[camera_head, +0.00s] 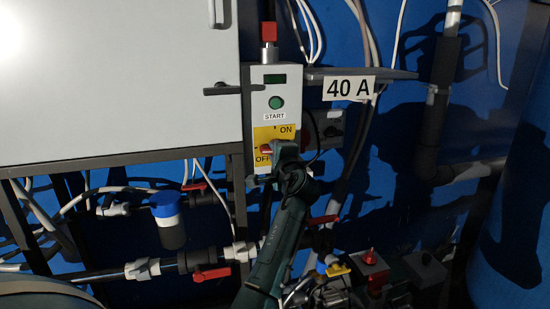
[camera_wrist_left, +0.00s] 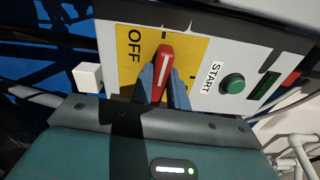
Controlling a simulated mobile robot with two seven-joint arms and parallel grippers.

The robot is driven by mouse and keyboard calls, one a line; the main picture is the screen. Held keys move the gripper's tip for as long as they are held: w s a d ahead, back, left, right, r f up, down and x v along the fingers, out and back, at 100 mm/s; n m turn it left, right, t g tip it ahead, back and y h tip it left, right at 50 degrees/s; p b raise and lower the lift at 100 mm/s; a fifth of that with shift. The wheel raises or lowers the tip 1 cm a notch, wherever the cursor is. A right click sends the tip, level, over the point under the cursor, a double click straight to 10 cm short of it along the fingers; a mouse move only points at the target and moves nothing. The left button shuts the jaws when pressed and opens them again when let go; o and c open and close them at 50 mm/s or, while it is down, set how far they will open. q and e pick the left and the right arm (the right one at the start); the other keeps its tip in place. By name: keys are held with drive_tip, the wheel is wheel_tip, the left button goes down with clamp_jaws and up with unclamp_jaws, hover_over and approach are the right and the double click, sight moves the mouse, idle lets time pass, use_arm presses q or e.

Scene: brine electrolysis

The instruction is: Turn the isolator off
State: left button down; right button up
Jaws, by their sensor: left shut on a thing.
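The isolator's red handle (camera_wrist_left: 163,72) sits on a yellow plate (camera_wrist_left: 190,50) on a light grey box. A white line runs along the handle. In the wrist view it stands nearly upright, leaning slightly right, beside the word OFF. In the head view the handle (camera_head: 265,149) points left, just above OFF, with ON at the plate's upper right. My left gripper (camera_wrist_left: 162,86) is shut on the handle, one blue finger on each side. The gripper (camera_head: 275,150) covers the plate's lower right in the head view. My right gripper is not in view.
A green START button (camera_head: 276,102) sits above the plate. A light grey cabinet (camera_head: 110,75) with a dark handle is to the left. A shelf with a 40 A label (camera_head: 349,88) juts out to the right. Pipes with red-levered valves (camera_head: 210,273) lie below.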

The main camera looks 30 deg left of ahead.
use_arm(q)
drive_tip(key=shift+n, duration=0.6)
drive_tip(key=c, duration=1.4)
unclamp_jaws()
drive_tip(key=shift+o, duration=0.2)
drive_tip(key=b+v, duration=0.1)
drive_tip(key=v, duration=1.2)
drive_tip(key=shift+b, duration=0.35)
drive_tip(key=shift+s, duration=0.1)
